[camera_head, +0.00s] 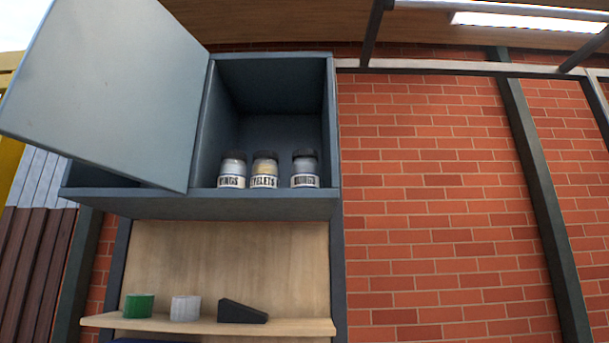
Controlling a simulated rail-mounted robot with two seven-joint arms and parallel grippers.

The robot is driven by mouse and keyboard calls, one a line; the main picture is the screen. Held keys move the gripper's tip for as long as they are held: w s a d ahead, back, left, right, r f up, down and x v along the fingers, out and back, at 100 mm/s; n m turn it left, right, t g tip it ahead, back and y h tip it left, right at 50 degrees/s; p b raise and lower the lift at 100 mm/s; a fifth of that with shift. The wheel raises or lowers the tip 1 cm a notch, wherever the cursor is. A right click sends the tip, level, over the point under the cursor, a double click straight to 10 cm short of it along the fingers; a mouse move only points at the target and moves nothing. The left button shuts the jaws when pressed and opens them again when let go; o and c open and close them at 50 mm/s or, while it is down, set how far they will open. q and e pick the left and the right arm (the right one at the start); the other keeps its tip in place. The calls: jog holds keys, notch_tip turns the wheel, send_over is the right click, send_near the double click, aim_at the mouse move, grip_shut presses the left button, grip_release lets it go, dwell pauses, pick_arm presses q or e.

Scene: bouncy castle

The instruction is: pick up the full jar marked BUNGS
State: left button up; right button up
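Three small dark-lidded jars stand upright in a row inside an open blue-grey wall cabinet (265,207), near its front edge. The middle jar (264,170) has a label reading EYELETS and yellowish contents. The left jar (232,170) and the right jar (304,169) each have a white label that seems to end in NGS; the print is too small to read surely as BUNGS. Both look pale or greyish inside, and I cannot tell which is full. The left and middle jars stand close together; a gap separates the right one. Neither of my grippers is in view.
The cabinet door (110,85) is swung open to the left. Below, a wooden shelf (290,326) holds a green roll (139,306), a white roll (185,308) and a dark wedge (241,312). A brick wall (430,200) and a dark slanted post (540,190) are at right.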

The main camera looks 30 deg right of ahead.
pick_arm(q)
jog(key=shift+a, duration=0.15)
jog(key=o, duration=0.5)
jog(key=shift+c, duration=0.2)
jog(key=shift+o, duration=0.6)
